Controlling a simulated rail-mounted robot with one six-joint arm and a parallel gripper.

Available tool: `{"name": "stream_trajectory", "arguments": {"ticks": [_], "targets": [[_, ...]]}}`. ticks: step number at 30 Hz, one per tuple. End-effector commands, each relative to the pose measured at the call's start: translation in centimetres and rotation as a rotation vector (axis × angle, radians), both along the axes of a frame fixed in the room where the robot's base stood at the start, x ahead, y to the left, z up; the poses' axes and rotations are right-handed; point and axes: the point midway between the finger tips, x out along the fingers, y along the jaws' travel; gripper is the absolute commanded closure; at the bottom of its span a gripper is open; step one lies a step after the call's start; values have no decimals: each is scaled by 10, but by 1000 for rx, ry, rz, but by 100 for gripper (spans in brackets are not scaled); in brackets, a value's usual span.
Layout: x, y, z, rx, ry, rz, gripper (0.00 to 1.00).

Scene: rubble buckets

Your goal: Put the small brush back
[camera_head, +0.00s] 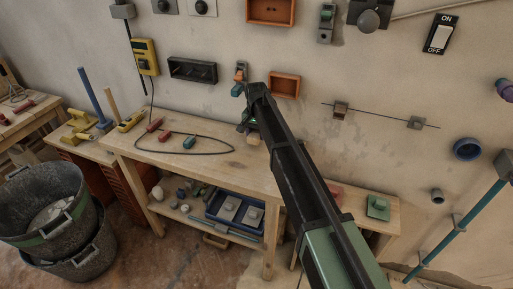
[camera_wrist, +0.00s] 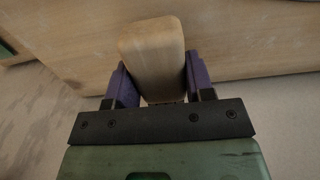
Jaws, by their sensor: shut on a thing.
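A pale wooden block with rounded corners (camera_wrist: 152,50) sits between the jaws in the wrist view; I take it to be the small brush, though no bristles show. My gripper (camera_wrist: 158,82) is shut on it, with a purple finger on each side. In the head view the wrist end of my arm is over the right part of the wooden workbench (camera_head: 178,156), close to the wall. My arm hides much of the gripper and brush there. In the wrist view a wooden surface lies behind the block; I cannot tell whether they touch.
A dark cable with red and green clips (camera_head: 188,142) lies on the bench. A blue tray (camera_head: 232,213) stands on the shelf below. Black buckets (camera_head: 50,212) stand at left. The wall bears an orange bin (camera_head: 284,86), a black bin (camera_head: 193,70) and a yellow meter (camera_head: 145,57).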

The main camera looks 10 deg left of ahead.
Motion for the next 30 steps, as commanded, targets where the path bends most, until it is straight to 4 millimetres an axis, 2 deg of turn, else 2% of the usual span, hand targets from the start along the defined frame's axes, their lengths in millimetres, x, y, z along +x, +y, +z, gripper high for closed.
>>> {"name": "stream_trajectory", "arguments": {"ticks": [6,12,17,18,23,30], "targets": [[0,0,-39,0,0,0,76],[0,0,-34,0,0,0,76],[0,0,-39,0,0,0,76],[0,0,-39,0,0,0,50],[0,0,-37,0,0,0,26],[0,0,-37,0,0,0,26]]}}
